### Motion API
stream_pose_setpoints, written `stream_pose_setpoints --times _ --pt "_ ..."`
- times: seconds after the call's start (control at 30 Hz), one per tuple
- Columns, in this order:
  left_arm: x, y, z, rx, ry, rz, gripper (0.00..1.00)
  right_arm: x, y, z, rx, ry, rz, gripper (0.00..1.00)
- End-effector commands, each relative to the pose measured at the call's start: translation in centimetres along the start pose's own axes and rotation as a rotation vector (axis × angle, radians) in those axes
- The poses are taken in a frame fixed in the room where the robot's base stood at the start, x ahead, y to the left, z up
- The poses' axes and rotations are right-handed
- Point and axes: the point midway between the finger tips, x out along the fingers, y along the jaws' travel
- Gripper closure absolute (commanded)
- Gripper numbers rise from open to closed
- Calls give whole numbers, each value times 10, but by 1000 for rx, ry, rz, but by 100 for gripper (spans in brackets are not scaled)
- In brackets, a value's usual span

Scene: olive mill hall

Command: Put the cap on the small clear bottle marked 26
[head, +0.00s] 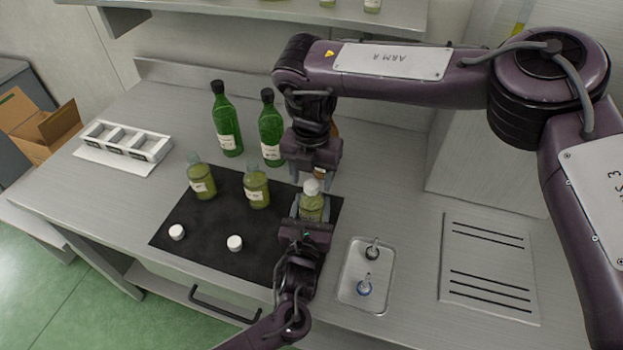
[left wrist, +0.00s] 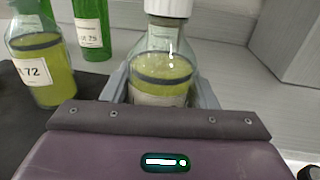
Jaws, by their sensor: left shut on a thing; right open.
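My left gripper (head: 309,215) is shut on a small clear bottle (head: 312,206) of yellow-green oil, upright at the mat's right end. In the left wrist view the bottle (left wrist: 163,70) stands between the fingers; its number cannot be read. A white cap (head: 311,187) sits on its neck, and the cap's lower part shows in the left wrist view (left wrist: 168,7). Whether it is screwed tight cannot be told. My right gripper (head: 317,174) is open just above and behind the cap, and does not show in the left wrist view.
Two similar bottles (head: 201,180) (head: 256,188) and two loose white caps (head: 176,232) (head: 234,243) are on the dark mat (head: 205,222). Tall green bottles (head: 226,120) (head: 271,128) stand behind.

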Motion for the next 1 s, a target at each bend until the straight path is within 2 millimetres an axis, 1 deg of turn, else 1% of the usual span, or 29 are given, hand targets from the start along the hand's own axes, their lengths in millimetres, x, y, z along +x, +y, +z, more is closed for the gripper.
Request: stream_pose_setpoints --times 0.03,0.3,0.4,0.5,0.67,0.9,0.93,1.0 --pt "0 0 0 0 -1 0 100 -10 0 1 0 -3 3 46" --pt "0 0 0 0 -1 0 100 -68 0 1 1 -4 2 46" --pt "0 0 0 0 -1 0 100 -85 1 1 0 -4 2 46" --pt "0 0 0 0 -1 0 100 -97 0 1 0 -3 1 46" --pt "0 0 0 0 -1 0 100 -105 0 0 -1 -1 1 46" --pt "0 0 0 0 -1 0 100 -106 0 0 -1 0 1 46" --pt "0 0 0 0 -1 0 46 -106 0 0 -1 0 1 46" --pt "0 0 0 0 -1 0 37 -106 0 0 -1 0 1 46"
